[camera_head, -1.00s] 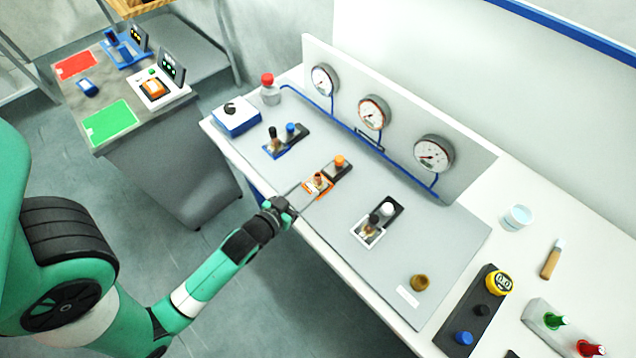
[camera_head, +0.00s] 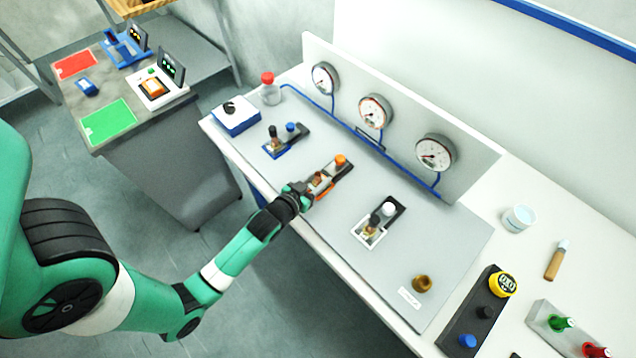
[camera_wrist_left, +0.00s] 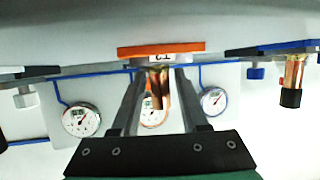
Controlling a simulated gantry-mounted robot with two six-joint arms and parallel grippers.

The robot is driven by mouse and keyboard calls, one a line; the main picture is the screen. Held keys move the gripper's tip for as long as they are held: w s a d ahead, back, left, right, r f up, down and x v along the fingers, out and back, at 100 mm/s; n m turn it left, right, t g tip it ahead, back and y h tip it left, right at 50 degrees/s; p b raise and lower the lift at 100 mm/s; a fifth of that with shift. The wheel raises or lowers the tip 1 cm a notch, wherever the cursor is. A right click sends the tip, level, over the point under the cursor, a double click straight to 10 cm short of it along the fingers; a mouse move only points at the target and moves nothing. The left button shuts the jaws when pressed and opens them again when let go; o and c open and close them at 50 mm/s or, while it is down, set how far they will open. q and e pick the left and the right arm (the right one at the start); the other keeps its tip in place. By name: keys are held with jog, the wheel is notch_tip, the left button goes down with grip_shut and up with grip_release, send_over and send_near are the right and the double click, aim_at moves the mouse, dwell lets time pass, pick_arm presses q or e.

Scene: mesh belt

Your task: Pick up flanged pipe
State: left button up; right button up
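A small copper-coloured pipe (camera_head: 317,180) stands at the orange-framed station (camera_head: 323,190) in the middle of the grey panel. I cannot make out a flange on it. My left gripper (camera_head: 310,189) is right at this station and partly covers it in the head view. In the left wrist view, the copper pipe (camera_wrist_left: 159,88) shows between the two separated fingers of my left gripper (camera_wrist_left: 158,85), near the orange plate (camera_wrist_left: 160,50). The fingers look open, with gaps beside the pipe. A brass piece (camera_head: 421,283) stands at the panel's front right. My right gripper is not in view.
An orange-topped black block (camera_head: 341,163) adjoins the station. Blue-framed (camera_head: 282,147) and white-framed (camera_head: 369,232) stations flank it. Gauges (camera_head: 373,111) line the upright board behind. A black button box (camera_head: 478,312) stands at right. The panel between stations is clear.

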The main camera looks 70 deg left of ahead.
pick_arm(q)
grip_shut()
jog(key=shift+r, duration=0.1)
dwell(1.0)
